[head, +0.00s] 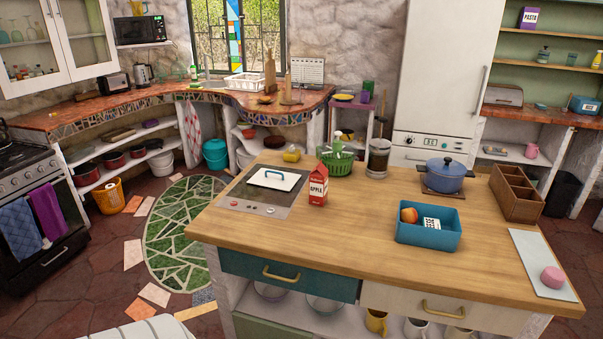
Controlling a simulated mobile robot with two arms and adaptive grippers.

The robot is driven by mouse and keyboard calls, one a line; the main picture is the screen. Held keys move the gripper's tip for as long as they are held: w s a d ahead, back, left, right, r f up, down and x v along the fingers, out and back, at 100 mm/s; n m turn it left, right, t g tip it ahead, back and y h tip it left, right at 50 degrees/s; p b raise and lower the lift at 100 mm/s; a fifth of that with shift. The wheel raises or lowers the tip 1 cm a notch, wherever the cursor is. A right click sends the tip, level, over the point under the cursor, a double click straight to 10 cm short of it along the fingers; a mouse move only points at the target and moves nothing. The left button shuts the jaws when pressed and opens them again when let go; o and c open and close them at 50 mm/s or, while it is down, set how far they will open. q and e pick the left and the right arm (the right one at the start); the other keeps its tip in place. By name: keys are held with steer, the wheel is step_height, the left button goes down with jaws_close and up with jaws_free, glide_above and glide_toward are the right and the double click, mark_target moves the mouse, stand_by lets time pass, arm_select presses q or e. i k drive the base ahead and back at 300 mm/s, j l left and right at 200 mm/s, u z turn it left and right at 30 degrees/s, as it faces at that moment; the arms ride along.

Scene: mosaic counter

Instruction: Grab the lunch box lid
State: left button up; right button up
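An open teal-blue lunch box (426,238) stands on the right half of the island. A round orange item (408,215) and a small white item with dark marks (431,224) are in it. The lid and the box are well apart. Neither of my grippers shows in the head view.
On the wooden island (320,235), a red apple carton (318,184) stands just right of the lid. A green basket (338,162), glass jar (378,157), blue pot (444,175), brown divided crate (515,193) and white board with a pink item (552,278) also stand there. The front middle is clear.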

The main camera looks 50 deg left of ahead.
mark_target(277, 180)
steer(key=j+z, duration=0.1)
steer(key=j, duration=0.4)
steer(key=k+j+z, duration=0.1)
steer(key=j, duration=0.95)
steer(key=k+j+z, duration=0.15)
steer(key=j, duration=0.35)
steer(key=k+j+z, duration=0.1)
steer(key=j, duration=0.4)
steer(key=k+j+z, duration=0.1)
steer(key=j, duration=0.4)
